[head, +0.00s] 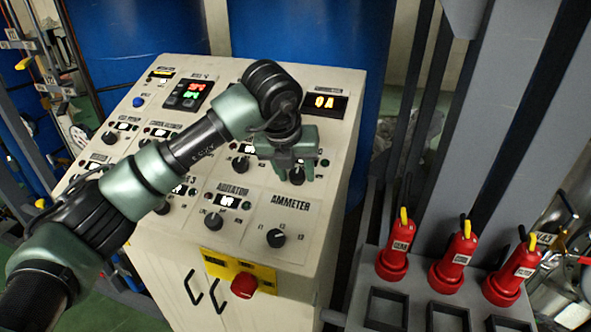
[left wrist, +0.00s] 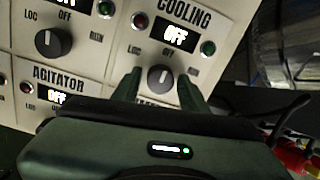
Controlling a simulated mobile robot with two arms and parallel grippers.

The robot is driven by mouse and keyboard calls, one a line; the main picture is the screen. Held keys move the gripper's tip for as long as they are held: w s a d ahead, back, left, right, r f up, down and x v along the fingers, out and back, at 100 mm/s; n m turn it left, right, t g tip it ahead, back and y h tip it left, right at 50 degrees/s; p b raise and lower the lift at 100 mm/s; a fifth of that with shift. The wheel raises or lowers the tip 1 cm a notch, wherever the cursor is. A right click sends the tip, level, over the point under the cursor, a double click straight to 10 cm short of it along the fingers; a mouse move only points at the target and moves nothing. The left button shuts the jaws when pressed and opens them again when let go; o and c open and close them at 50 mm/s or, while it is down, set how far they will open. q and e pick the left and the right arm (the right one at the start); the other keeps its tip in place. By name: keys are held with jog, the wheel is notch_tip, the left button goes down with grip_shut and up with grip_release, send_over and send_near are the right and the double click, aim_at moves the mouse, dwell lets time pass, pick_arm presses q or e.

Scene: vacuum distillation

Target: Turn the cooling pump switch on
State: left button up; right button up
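The cooling pump switch is a round dark knob with a light pointer (left wrist: 160,77) below the "COOLING" label, in the left wrist view. Its display (left wrist: 176,36) reads OFF, between a red lamp and a green lamp. My left gripper (head: 296,172) is over the upper right of the control panel in the head view. In the left wrist view its two fingers (left wrist: 158,88) are apart, one on each side of the knob. Whether they touch it cannot be told. The knob (head: 297,176) shows partly between the fingers in the head view. My right gripper is not in view.
The sloped control panel (head: 255,215) carries several other knobs, including the agitator knob (head: 213,221) and ammeter knob (head: 276,238). A red emergency button (head: 244,285) is on its front edge. Red tagged handles (head: 455,262) stand on a grey rack at right. Blue drums stand behind.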

pick_arm(q)
grip_shut()
jog(key=shift+f+m+b, duration=0.1)
jog(key=shift+m+b, duration=0.7)
jog(key=shift+b, duration=0.4)
jog(key=shift+w+m+b, duration=0.1)
jog(key=shift+m+b, duration=1.1)
jog(key=shift+b, duration=0.05)
jog(key=m+b, duration=0.2)
jog(key=m, duration=0.1)
jog(key=shift+m, duration=0.4)
jog(key=shift+r+m+b, duration=0.15)
jog(key=shift+m+b, duration=0.1)
jog(key=shift+m, duration=0.8)
jog(key=shift+r+m+b, duration=0.1)
jog(key=shift+m+b, duration=0.15)
jog(key=shift+m, duration=0.8)
jog(key=shift+o, duration=2.1)
grip_release()
